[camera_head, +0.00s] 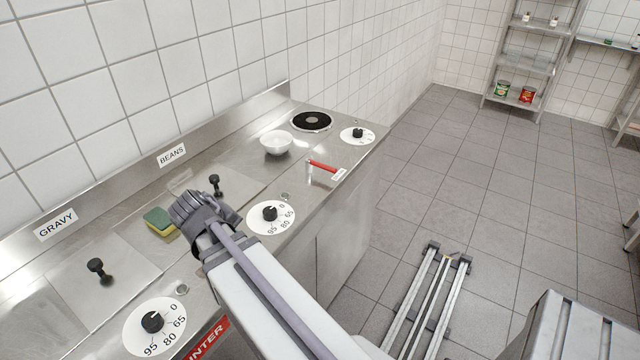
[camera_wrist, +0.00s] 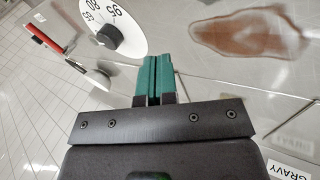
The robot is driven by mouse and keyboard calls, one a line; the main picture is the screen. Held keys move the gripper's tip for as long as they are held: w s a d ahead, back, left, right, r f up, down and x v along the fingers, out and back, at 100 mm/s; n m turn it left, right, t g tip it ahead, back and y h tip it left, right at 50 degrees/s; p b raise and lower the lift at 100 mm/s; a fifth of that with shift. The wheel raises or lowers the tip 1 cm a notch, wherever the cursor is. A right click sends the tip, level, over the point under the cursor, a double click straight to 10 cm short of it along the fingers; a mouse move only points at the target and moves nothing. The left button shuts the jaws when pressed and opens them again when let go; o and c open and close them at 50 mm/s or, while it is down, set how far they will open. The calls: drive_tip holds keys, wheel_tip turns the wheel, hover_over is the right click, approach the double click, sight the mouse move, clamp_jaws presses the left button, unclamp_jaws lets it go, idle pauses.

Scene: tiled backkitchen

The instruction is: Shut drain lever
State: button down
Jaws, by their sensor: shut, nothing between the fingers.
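The drain lever (camera_head: 322,165) is a red handle on the steel counter, between the white bowl and the front edge, with a small white label at its right end. In the wrist view a red bar, likely this lever (camera_wrist: 44,36), shows at the upper left, apart from my fingers. My gripper (camera_wrist: 157,75) has teal fingers that are together with nothing between them. In the head view my gripper (camera_head: 200,212) is over the counter, left of and nearer than the lever, beside a dial. Its fingertips are hidden there.
A white bowl (camera_head: 276,142) stands just behind the lever. A dial (camera_head: 270,214) lies between my gripper and the lever. A sponge (camera_head: 160,221) and black lid knobs (camera_head: 215,184) are near my gripper. A hot plate (camera_head: 311,121) is at the far end. The tiled floor at right is mostly clear.

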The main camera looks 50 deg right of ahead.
sight(324, 168)
drive_tip(key=d+f+h+b, duration=0.1)
drive_tip(key=d+h+b, duration=0.1)
drive_tip(key=d, duration=0.3)
drive_tip(key=d+f+h+b, duration=0.1)
drive_tip(key=d+h+b, duration=0.1)
drive_tip(key=d, duration=0.2)
drive_tip(key=d+f+h+b, duration=0.1)
drive_tip(key=d+b, duration=0.1)
drive_tip(key=d, duration=0.3)
drive_tip(key=shift+w+d+f+h, duration=0.25)
drive_tip(key=shift+w+d+h, duration=0.05)
drive_tip(key=shift+w+h, duration=0.1)
drive_tip(key=d+r+h+b, duration=0.1)
drive_tip(key=d, duration=0.1)
drive_tip(key=d+n+h+b, duration=0.1)
drive_tip(key=d, duration=0.2)
drive_tip(key=s+d+r+n+h+b, duration=0.1)
drive_tip(key=d+h, duration=0.1)
drive_tip(key=shift+d+r, duration=0.2)
drive_tip(key=shift+r, duration=0.1)
drive_tip(key=shift+d+r, duration=0.1)
drive_tip(key=shift+r, duration=0.15)
drive_tip(key=b+x, duration=0.2)
drive_tip(key=x, duration=1.2)
drive_tip(key=shift+w+b, duration=0.2)
drive_tip(key=shift+b, duration=0.1)
drive_tip(key=shift+s+t, duration=0.1)
drive_tip(key=shift+t, duration=0.2)
